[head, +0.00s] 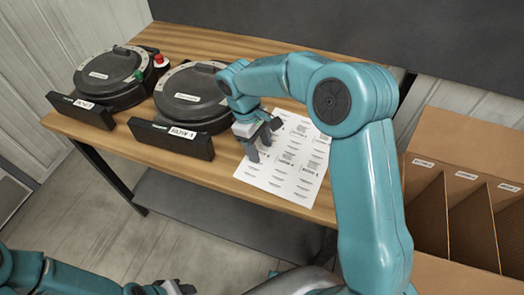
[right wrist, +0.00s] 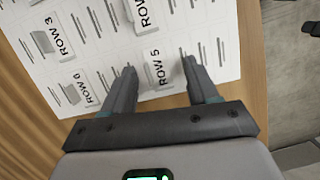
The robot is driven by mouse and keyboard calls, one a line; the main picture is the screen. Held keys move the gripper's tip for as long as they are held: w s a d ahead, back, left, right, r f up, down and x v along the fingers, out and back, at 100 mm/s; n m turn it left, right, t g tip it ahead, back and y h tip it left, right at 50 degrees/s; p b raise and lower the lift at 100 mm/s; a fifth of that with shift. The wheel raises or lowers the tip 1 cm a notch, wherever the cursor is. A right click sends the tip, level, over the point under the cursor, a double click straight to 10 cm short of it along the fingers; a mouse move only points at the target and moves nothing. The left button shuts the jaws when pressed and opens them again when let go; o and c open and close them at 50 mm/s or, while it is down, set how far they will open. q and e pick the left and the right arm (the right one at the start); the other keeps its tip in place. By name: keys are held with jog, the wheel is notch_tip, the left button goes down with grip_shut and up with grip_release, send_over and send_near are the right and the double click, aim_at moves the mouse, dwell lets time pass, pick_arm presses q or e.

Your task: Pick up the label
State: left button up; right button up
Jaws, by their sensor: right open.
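A white label sheet (head: 290,165) lies flat on the wooden table. My right gripper (head: 260,147) is over the sheet's left part. In the right wrist view its open fingers (right wrist: 159,65) stand on either side of the ROW 5 label, with nothing visibly clamped. My left gripper (head: 176,288) shows only partly at the bottom edge; its jaws are unclear.
Two dark round seed meters (head: 108,75) (head: 192,95) stand on the table's left half, each with a labelled front plate. A red button (head: 159,60) stands between them. A cardboard box with dividers (head: 470,150) is at the right. My right arm covers part of the sheet.

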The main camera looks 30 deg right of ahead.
jog(key=shift+w+d+f, duration=0.1)
jog(key=c, duration=0.7)
jog(key=shift+c, duration=1.2)
